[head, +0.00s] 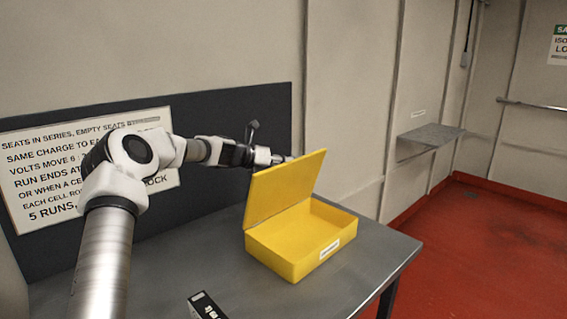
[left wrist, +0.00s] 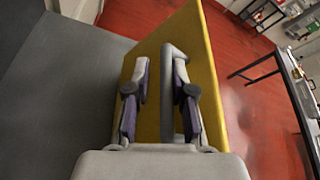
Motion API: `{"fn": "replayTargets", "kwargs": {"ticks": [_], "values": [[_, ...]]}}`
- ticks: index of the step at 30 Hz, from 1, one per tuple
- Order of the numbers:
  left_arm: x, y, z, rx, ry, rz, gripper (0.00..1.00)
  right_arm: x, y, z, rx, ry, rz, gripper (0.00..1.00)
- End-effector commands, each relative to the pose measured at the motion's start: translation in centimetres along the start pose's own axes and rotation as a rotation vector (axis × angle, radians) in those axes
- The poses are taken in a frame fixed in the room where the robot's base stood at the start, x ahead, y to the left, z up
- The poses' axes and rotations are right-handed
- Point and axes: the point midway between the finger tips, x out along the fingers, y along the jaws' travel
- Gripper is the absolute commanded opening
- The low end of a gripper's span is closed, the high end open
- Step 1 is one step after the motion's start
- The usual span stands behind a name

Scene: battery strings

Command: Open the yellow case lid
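The yellow case (head: 303,243) sits on the grey table, with a small white label on its front wall. Its lid (head: 287,187) stands raised, roughly upright, along the back edge, and the part of the inside that shows looks empty. My left gripper (head: 284,159) is at the lid's top edge, with its fingertips partly hidden behind the lid. In the left wrist view its two fingers (left wrist: 160,95) are apart in front of the yellow lid (left wrist: 205,65). A grey bar-shaped handle (left wrist: 168,95) lies between them, closer to the right finger, with a gap to the left one. My right gripper is not in view.
A small black box (head: 206,306) stands at the table's near edge. A dark panel with a white text sign (head: 60,165) is behind the table (head: 200,262). A grey wall shelf (head: 432,134) is at the right. Red floor (head: 480,240) lies open beyond the table.

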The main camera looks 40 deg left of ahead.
Motion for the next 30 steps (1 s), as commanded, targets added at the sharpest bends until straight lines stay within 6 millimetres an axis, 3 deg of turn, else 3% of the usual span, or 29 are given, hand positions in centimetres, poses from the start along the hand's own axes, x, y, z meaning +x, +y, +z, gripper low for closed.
{"fn": "replayTargets", "kwargs": {"ticks": [10, 21, 30], "values": [[-0.6, 0.0, 0.2, 0.001, -0.004, 0.000, 0.23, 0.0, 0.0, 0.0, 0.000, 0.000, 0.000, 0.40], [-6.3, -0.1, 0.2, -0.001, -0.005, -0.003, 0.23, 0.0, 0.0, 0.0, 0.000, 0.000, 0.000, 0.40], [-7.6, -0.1, 0.1, 0.000, -0.003, 0.001, 0.23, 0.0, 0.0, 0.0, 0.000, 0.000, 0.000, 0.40]]}}
